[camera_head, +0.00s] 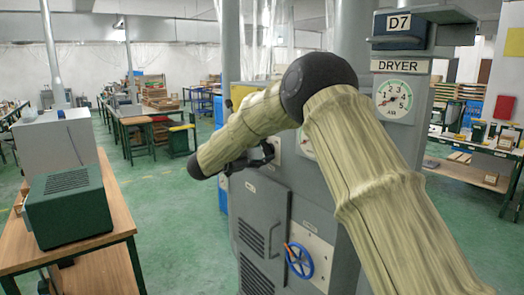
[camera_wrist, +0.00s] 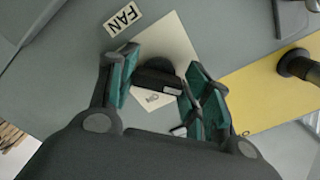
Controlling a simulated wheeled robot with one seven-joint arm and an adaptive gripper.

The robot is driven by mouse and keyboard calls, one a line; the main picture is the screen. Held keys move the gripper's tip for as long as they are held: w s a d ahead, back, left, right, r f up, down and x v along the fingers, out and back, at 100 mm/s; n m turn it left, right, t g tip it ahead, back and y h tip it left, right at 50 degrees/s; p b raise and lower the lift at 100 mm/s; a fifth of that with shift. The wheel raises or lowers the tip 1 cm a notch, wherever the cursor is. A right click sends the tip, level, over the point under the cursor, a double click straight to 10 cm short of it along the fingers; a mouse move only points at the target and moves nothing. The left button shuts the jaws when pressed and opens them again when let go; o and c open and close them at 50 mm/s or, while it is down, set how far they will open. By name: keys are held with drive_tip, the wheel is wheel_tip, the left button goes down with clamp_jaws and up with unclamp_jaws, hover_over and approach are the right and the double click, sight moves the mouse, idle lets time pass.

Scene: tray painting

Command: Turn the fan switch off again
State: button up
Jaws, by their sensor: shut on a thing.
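The fan switch (camera_wrist: 158,80) is a dark knob on a pale plate (camera_wrist: 172,42) in the wrist view, beside a FAN label (camera_wrist: 124,19). My gripper (camera_wrist: 162,74) has its teal-padded fingers on either side of the knob and is shut on it. Part of the knob's lower side and the plate's markings are hidden by the fingers. In the head view my gripper (camera_head: 250,160) is at the grey dryer cabinet (camera_head: 262,205), under my forearm; the switch itself cannot be made out there.
A yellow panel (camera_wrist: 265,90) with a dark round knob (camera_wrist: 296,64) lies to the right in the wrist view. The cabinet carries a blue handwheel (camera_head: 300,261) and a dial gauge (camera_head: 394,101). A bench with a green box (camera_head: 68,210) stands left. Green floor between is clear.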

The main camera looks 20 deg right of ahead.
drive_tip(key=shift+f+n, duration=0.1)
drive_tip(key=shift+n, duration=0.4)
drive_tip(key=o, duration=1)
drive_tip(key=shift+o, duration=0.2)
drive_tip(key=v, duration=1.2)
